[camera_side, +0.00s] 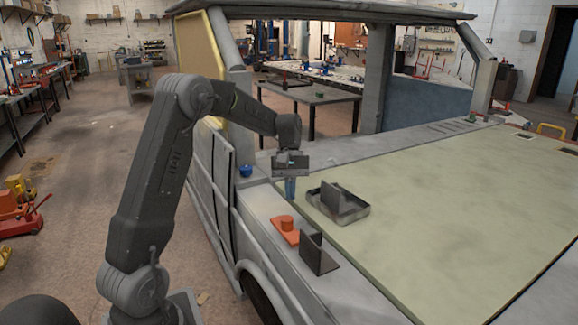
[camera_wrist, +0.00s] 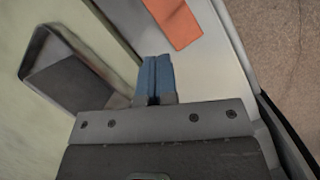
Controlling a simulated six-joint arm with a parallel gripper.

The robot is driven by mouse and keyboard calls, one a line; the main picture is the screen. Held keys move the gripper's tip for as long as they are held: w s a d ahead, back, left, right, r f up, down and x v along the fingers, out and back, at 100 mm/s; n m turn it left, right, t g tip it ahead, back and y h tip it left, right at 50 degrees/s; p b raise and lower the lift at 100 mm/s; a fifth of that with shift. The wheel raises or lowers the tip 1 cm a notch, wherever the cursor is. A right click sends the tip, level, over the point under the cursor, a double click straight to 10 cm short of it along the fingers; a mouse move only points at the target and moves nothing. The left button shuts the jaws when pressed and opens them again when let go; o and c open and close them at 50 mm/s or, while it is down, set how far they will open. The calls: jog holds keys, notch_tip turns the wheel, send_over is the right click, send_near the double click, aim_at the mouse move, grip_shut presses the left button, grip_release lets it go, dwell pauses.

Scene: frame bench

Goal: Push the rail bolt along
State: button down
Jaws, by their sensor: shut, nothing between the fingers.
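My gripper (camera_side: 290,190) points down over the grey rail of the vehicle frame, behind an orange piece (camera_side: 285,231). Its blue fingers are shut together with nothing between them; they also show in the wrist view (camera_wrist: 155,75). The orange piece has a flat plate with a round knob on top and lies on the grey rail. In the wrist view the orange plate (camera_wrist: 175,22) is partly cut off at the top edge, apart from the fingers. No part is clearly marked as the rail bolt; I cannot tell whether this orange piece is it.
A dark upright bracket (camera_side: 317,254) stands just in front of the orange piece. A metal tray (camera_side: 352,213) with a dark plate stands to the right on the pale green panel (camera_side: 450,200). A blue knob (camera_side: 246,171) sits left of my gripper.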

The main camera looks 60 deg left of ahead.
aim_at(287, 219)
jog(key=c, duration=1.9)
grip_release()
jog(key=v, duration=0.7)
jog(key=shift+r, duration=0.15)
jog(key=shift+o, duration=1)
jog(key=shift+d+r, duration=0.1)
jog(key=shift+r, duration=0.15)
jog(key=o, duration=0.9)
jog(key=s+d+r+m+t+y, duration=0.1)
jog(key=s+d+r+m+y, duration=0.1)
jog(key=s+d, duration=0.3)
jog(key=shift+d+m+t+y, duration=0.4)
jog(key=shift+d+m+y, duration=0.45)
jog(key=shift+d, duration=0.35)
jog(key=shift+d+f, duration=0.1)
jog(key=shift+f, duration=0.05)
notch_tip(287, 219, down, 13)
jog(key=shift+f, duration=0.25)
jog(key=shift+c, duration=0.3)
grip_shut()
